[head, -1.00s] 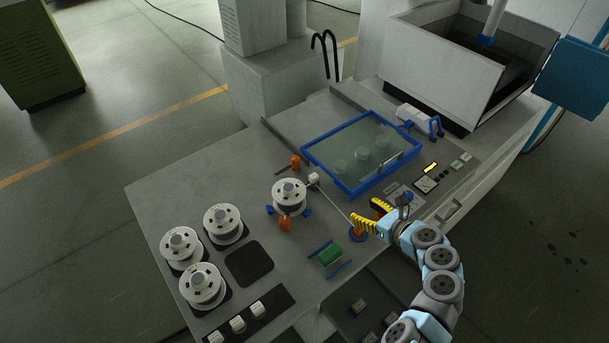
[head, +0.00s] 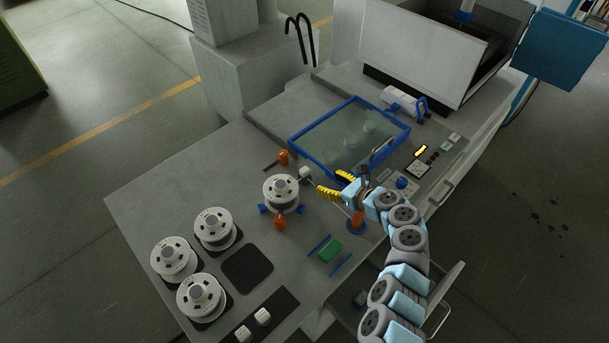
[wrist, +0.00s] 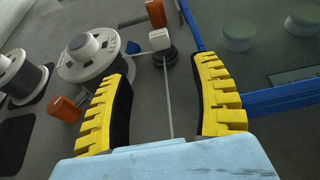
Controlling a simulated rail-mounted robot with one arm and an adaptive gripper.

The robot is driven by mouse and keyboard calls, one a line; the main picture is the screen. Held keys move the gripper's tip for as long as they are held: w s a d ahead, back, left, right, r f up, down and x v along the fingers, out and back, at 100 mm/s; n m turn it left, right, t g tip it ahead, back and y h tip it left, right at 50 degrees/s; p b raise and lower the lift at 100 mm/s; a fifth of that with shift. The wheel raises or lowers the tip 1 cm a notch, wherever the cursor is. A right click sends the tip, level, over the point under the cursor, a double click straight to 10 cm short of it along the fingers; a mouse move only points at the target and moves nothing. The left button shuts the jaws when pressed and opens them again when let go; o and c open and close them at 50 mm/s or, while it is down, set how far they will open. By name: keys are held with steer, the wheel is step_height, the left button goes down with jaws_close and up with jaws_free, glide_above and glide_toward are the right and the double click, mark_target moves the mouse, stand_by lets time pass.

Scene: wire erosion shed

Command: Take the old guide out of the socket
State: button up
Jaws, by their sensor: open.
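The old guide, a small white block (head: 305,173), sits beside the mounted wire spool. In the wrist view the block (wrist: 159,40) stands on a dark round socket (wrist: 163,57), and a thin pale rod or wire runs from there toward my wrist. My gripper (head: 336,185) is open, its yellow toothed fingers a short way right of the guide in the head view. In the wrist view the open fingers (wrist: 166,95) frame the pale line, with the guide beyond their tips. Nothing is between the fingers except that line.
A white spool (head: 281,192) stands left of the guide, with orange knobs (head: 281,222) around it. The blue-framed glass cover (head: 348,138) lies to the right. A green block (head: 329,251) lies in front. Several spools, including one (head: 201,294), and white blocks (head: 263,316) stand front left.

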mark_target(307, 174)
steer(key=shift+b+x, duration=1.55)
steer(key=shift+x, duration=1.95)
steer(key=b+x, duration=0.1)
steer(key=x, duration=0.1)
steer(key=b+x, duration=0.2)
steer(key=shift+s+f, duration=0.15)
steer(key=shift+f, duration=0.1)
steer(key=shift+w+a+b, duration=0.3)
steer(key=shift+w+b, duration=0.1)
steer(key=shift+w, duration=0.15)
jaws_close()
